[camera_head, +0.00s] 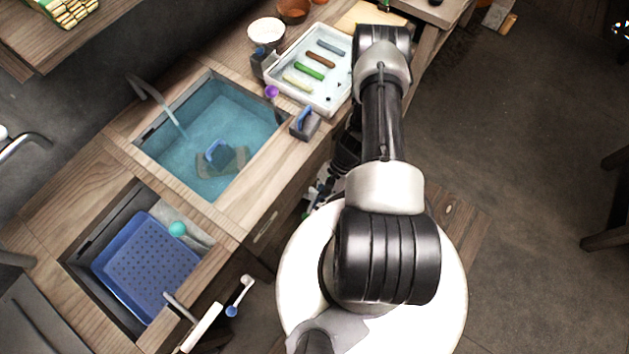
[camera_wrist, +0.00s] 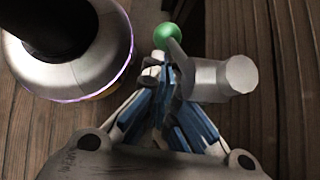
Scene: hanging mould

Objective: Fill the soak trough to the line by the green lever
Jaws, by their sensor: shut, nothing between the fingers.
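The soak trough (camera_head: 262,158) is the wood-framed basin in the head view. It holds blue-green water, and a pale stream falls into it from a spout (camera_head: 143,88). A dark block with a blue top (camera_head: 216,152) sits in the water. I cannot make out the fill line. In the wrist view, the green knob of the lever (camera_wrist: 166,36) stands just beyond my gripper's fingertips, beside a grey metal fitting (camera_wrist: 239,74). My gripper (camera_wrist: 158,78) is shut and empty; whether it touches the lever is unclear. In the head view my arm and the counter edge mostly hide it.
A white tray of coloured sticks (camera_head: 272,72), bowls (camera_head: 266,32) and a blue-handled block (camera_head: 305,122) stand on the counter. The floor at right is mostly clear.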

